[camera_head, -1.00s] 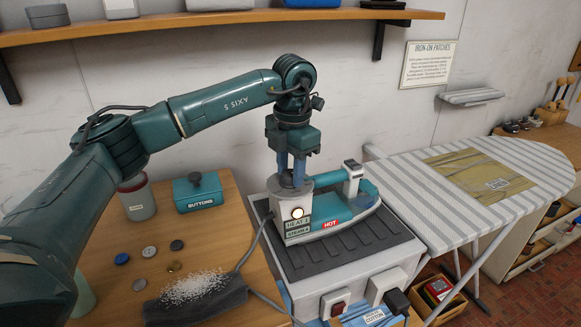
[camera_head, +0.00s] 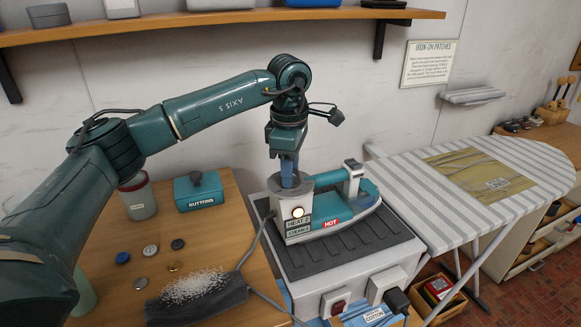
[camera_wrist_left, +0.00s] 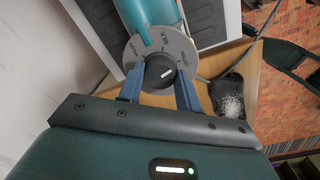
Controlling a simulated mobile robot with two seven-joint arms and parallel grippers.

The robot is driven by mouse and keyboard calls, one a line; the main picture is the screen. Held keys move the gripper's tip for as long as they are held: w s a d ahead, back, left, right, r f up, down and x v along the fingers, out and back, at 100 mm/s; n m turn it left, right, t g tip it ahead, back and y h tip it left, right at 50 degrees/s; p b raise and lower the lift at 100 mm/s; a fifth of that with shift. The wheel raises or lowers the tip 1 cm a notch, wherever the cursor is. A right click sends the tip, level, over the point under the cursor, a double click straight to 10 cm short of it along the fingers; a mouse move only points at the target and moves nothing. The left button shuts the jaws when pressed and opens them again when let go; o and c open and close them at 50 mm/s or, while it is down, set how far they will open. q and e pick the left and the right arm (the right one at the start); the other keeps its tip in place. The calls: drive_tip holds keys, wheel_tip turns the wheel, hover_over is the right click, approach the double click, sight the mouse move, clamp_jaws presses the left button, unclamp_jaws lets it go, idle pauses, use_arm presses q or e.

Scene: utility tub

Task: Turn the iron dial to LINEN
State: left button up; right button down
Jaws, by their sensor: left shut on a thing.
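The iron (camera_head: 360,197) stands on a dark ribbed pad, with a grey housing at its left end and a red HOT label on its side. My left gripper (camera_head: 289,182) points down onto the dial on that housing. In the left wrist view, the dark round dial (camera_wrist_left: 158,68) sits on a grey lettered disc (camera_wrist_left: 174,42), and my left gripper (camera_wrist_left: 160,77) is shut on it, one finger on each side. The dial bears a short white mark; the lettering is too small to read surely. My right gripper is not in view.
A striped ironing board (camera_head: 465,200) stands right of the iron. A BUTTONS box (camera_head: 197,192), a jar (camera_head: 137,199), loose buttons and a dark cloth (camera_head: 205,300) with white grains are on the wooden table. A shelf (camera_head: 220,20) runs above.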

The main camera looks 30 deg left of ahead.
use_arm(q)
drive_tip(key=m, duration=1.1)
drive_tip(key=shift+h, duration=0.3)
drive_tip(key=shift+m, duration=1.9)
drive_tip(key=o, duration=1)
wheel_tip(320, 180, up, 13)
drive_tip(key=shift+s+a, duration=0.15)
drive_tip(key=shift+a, duration=0.2)
